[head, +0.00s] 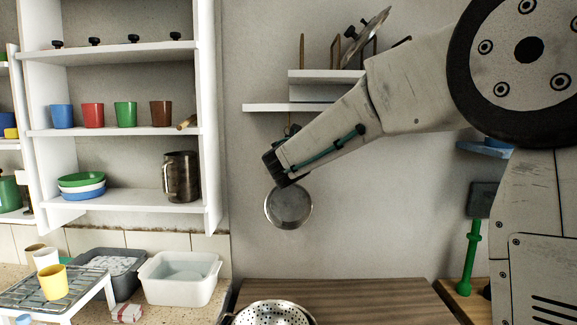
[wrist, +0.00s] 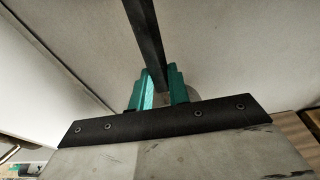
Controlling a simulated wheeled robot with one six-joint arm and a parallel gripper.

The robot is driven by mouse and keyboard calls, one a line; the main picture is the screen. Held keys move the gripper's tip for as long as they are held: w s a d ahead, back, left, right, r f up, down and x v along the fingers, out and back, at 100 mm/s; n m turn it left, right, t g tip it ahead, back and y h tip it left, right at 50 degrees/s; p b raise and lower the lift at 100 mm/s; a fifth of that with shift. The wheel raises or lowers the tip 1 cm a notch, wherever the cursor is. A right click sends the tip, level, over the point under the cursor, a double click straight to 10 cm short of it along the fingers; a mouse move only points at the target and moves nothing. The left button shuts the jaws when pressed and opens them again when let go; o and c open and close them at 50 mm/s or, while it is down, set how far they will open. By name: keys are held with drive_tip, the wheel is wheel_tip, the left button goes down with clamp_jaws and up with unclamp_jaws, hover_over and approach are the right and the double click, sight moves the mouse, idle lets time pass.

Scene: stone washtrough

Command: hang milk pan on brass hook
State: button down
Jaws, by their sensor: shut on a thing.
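The milk pan (head: 288,206) is a small round grey metal pan. In the head view it hangs upright against the wall, just below my gripper (head: 275,170). In the wrist view the green fingers of my gripper (wrist: 161,88) are closed on both sides of a long dark bar, the pan's handle (wrist: 145,35). A small dark and brassy piece, seemingly the brass hook (head: 289,119), shows under the lower wall shelf, just above my arm. My arm hides most of the handle and its upper end, so I cannot tell whether the handle touches the hook.
The lower wall shelf (head: 262,107) is close above my arm, with a rack of lids over it. A white shelf unit (head: 213,150) with cups and a metal jug stands left. A colander (head: 270,312) sits below on the wooden worktop (head: 350,292). The wall right of the pan is clear.

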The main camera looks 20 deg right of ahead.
drive_tip(key=c, duration=0.7)
unclamp_jaws()
drive_tip(key=shift+o, duration=0.2)
drive_tip(key=shift+s, duration=0.1)
drive_tip(key=v, duration=0.7)
idle(0.8)
drive_tip(key=shift+a, duration=0.1)
drive_tip(key=f+v, duration=0.2)
drive_tip(key=v, duration=0.7)
drive_tip(key=shift+s, duration=0.5)
